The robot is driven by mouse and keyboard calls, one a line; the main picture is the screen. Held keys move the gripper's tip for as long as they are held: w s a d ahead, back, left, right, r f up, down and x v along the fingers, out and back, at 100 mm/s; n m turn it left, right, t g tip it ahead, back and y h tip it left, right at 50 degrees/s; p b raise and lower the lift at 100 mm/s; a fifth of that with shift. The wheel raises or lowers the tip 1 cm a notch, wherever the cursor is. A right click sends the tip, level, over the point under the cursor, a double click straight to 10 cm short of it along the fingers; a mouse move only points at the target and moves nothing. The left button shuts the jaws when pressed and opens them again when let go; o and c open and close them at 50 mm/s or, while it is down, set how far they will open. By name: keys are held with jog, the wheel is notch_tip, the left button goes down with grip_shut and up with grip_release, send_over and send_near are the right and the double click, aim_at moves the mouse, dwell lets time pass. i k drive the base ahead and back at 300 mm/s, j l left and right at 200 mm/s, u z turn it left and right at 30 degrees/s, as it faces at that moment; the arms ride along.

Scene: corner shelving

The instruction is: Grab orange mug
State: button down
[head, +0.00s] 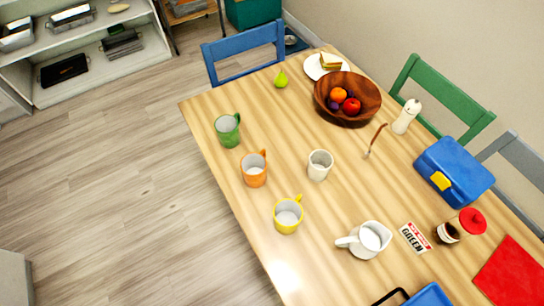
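The orange mug (254,173) stands upright on the wooden table (240,213), near its left edge in the head view. Its handle points up and to the right. The green mug (227,131) stands beyond it, up and to the left. The yellow mug (287,217) stands nearer, down and to the right. A white cup (319,165) stands to its right. None of these touch the orange mug. My gripper is not in view.
A white pitcher (366,240), a blue lunch box (452,172), a red-lidded jar (462,227) and a fruit bowl (347,98) are also on the table. Blue (244,53) and green (440,97) chairs stand at its edges. The floor left of the table is clear.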

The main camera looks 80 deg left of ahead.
aim_at(253, 165)
jog(key=u, duration=1.75)
jog(key=k, duration=0.35)
